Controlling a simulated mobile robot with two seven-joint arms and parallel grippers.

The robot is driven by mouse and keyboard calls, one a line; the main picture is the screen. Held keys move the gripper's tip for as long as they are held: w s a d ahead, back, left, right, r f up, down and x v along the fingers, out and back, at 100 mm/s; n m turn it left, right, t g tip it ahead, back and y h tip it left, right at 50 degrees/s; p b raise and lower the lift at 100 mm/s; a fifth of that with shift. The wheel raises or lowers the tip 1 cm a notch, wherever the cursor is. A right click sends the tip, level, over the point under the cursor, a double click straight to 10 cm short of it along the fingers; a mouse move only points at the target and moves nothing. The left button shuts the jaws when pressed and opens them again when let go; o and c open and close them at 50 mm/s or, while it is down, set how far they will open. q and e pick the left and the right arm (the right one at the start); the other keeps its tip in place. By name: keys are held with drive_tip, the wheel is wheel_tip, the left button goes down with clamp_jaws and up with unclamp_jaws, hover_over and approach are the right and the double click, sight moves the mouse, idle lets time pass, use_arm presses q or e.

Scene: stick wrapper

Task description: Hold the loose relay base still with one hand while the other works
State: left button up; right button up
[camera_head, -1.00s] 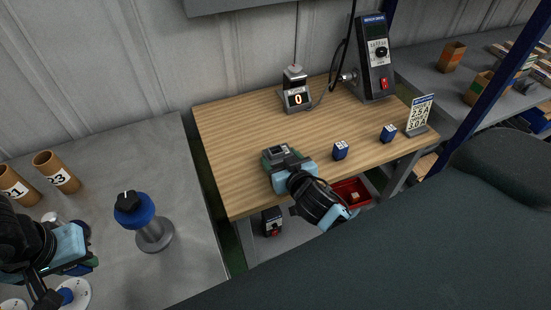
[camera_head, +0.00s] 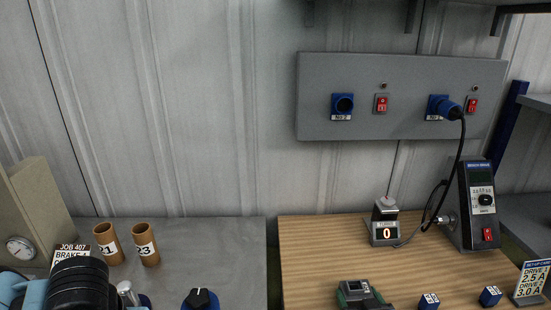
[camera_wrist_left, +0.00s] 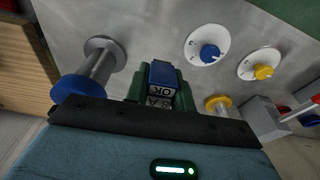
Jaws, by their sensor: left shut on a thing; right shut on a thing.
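My right gripper (camera_head: 362,300) is at the bottom edge of the head view, over the wooden table. Its green jaws are shut on a dark grey block that looks like the relay base (camera_head: 355,286); the lower part is cut off. In the left wrist view my left gripper (camera_wrist_left: 158,90) is shut on a blue block (camera_wrist_left: 162,75) with white labels reading "OK" and "8A". It is held above the grey table. In the head view only part of my left arm shows. Two blue relays (camera_head: 429,300) (camera_head: 490,296) stand on the wooden table right of my right gripper.
A counter box (camera_head: 384,233) reading 0 and a bench driver (camera_head: 479,205) stand at the back of the wooden table (camera_head: 310,260). A setup card (camera_head: 531,280) is at right. Two cardboard tubes (camera_head: 107,245) (camera_head: 145,246) stand on the grey table. A socket panel (camera_head: 400,75) is on the wall.

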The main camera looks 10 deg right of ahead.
drive_tip(key=o, duration=1.2)
drive_tip(key=shift+s, duration=0.1)
use_arm(q)
drive_tip(key=shift+t, duration=0.4)
drive_tip(key=shift+w+r+p, duration=0.15)
drive_tip(key=shift+r+p, duration=0.75)
drive_tip(key=shift+r, duration=1.35)
drive_tip(key=shift+r+t+p, duration=0.3)
drive_tip(key=shift+r+p, duration=0.05)
drive_tip(key=shift+r, duration=0.65)
drive_tip(key=shift+f, duration=0.15)
use_arm(e)
drive_tip(key=r+v, duration=0.2)
drive_tip(key=v, duration=0.7)
drive_tip(key=w+r+v, duration=0.1)
drive_tip(key=v, duration=0.8)
drive_tip(key=shift+r, duration=0.4)
drive_tip(key=shift+w, duration=0.1)
